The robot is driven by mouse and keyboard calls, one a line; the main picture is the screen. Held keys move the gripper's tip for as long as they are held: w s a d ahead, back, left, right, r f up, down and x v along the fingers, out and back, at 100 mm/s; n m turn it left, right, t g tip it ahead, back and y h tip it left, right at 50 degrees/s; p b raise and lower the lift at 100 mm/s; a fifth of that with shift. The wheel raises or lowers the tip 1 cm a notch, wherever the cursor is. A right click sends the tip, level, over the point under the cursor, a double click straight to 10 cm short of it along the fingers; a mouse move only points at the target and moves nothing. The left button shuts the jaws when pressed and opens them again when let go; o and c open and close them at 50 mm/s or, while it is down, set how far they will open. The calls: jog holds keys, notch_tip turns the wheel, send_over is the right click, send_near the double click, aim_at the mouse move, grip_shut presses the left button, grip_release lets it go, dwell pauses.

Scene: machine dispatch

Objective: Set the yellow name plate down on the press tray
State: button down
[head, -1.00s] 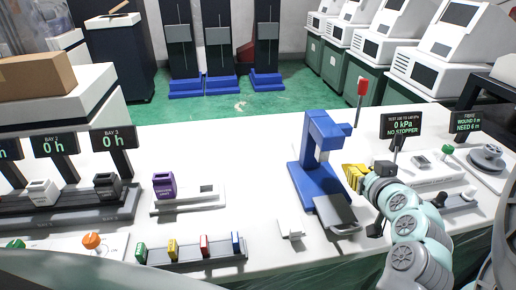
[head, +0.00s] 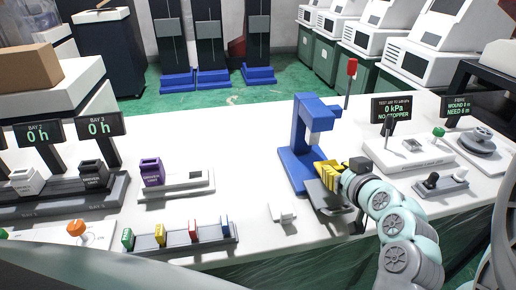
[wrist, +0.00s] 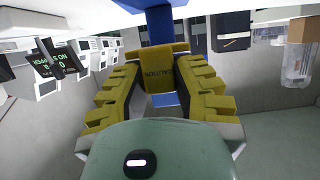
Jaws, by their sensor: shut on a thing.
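The blue press (head: 300,155) stands right of the middle of the table, with its dark grey tray (head: 328,202) at the front. In the wrist view the gripper (wrist: 162,85) is shut on the yellow name plate (wrist: 160,72), which bears dark lettering and sits between the fingertips. In the head view I cannot pick the plate out from the yellow fingers. I cannot tell whether it touches the tray.
A grey rack (head: 185,243) with several coloured pieces lies at the front left. A small white stand (head: 283,216) is left of the tray. A red-tipped post (head: 351,68) rises behind the press. A pressure fixture (head: 412,155) stands to the right. The table behind the press is clear.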

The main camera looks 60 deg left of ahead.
aim_at(331, 200)
jog(key=shift+f+b, duration=2.75)
jog(key=shift+f+b, duration=0.55)
jog(key=shift+b, duration=0.1)
jog(key=c, duration=0.8)
grip_release()
